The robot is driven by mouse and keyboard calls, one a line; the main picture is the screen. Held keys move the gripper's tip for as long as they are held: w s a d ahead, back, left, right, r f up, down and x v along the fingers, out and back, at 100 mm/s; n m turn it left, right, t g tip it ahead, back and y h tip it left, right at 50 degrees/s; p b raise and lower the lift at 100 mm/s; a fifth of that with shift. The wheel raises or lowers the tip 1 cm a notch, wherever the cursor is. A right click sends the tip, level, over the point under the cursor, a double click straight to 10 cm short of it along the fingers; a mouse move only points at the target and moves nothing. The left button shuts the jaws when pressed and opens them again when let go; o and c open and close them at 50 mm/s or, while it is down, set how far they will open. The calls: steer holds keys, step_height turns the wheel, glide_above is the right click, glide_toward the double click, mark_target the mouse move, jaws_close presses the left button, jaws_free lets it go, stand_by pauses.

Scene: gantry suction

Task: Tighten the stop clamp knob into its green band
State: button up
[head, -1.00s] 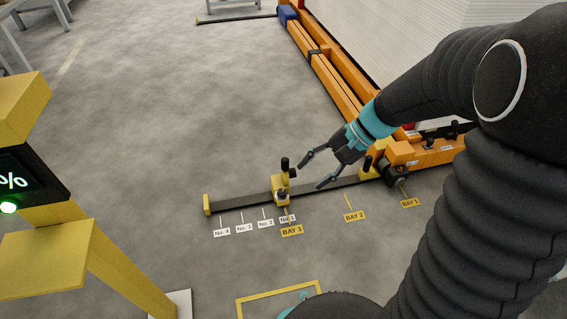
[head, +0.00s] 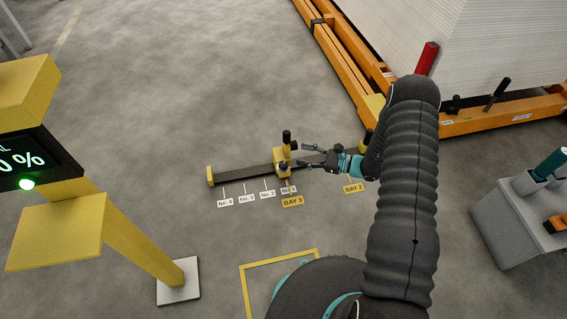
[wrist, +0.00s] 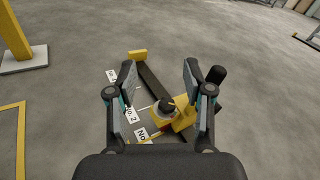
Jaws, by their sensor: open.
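The yellow stop clamp (head: 279,155) sits on the dark rail near the BAY 3 label, with an upright black handle (head: 287,137) on its far side. Its black knob (head: 283,168) faces the near side. In the wrist view the knob (wrist: 168,104) lies between my two fingers, beyond the palm, with the yellow clamp body (wrist: 184,118) beside it. My gripper (head: 304,155) is open and empty, just right of the clamp; its fingers also show in the wrist view (wrist: 159,68). I cannot make out a green band on the knob.
The dark rail (head: 235,172) ends in a yellow stop (head: 210,176). Labels No. 4 (head: 225,202) to BAY 2 (head: 354,188) lie along its near side. An orange frame (head: 480,125) with a white stack stands at right. A yellow post with a display (head: 30,155) stands left.

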mark_target(287, 167)
steer(key=s+d+f+m+t+h, duration=0.1)
steer(key=d+f+m+t+h, duration=0.15)
steer(key=f+m+t, duration=0.85)
steer(key=w+a+f+n+g, duration=0.1)
steer(key=w+a, duration=0.1)
steer(key=a, duration=0.1)
steer(key=w+a+f+n+g, duration=0.1)
steer(key=w+a+n+g, duration=0.1)
steer(key=w+a, duration=0.1)
steer(key=w+a+f+n+g+p, duration=0.1)
steer(key=w+a+g, duration=0.1)
steer(key=a, duration=0.2)
steer(key=shift+w+a+f+y, duration=0.2)
steer(key=shift+w+f+y, duration=0.05)
steer(key=shift+w+f, duration=0.05)
steer(key=c, duration=0.9)
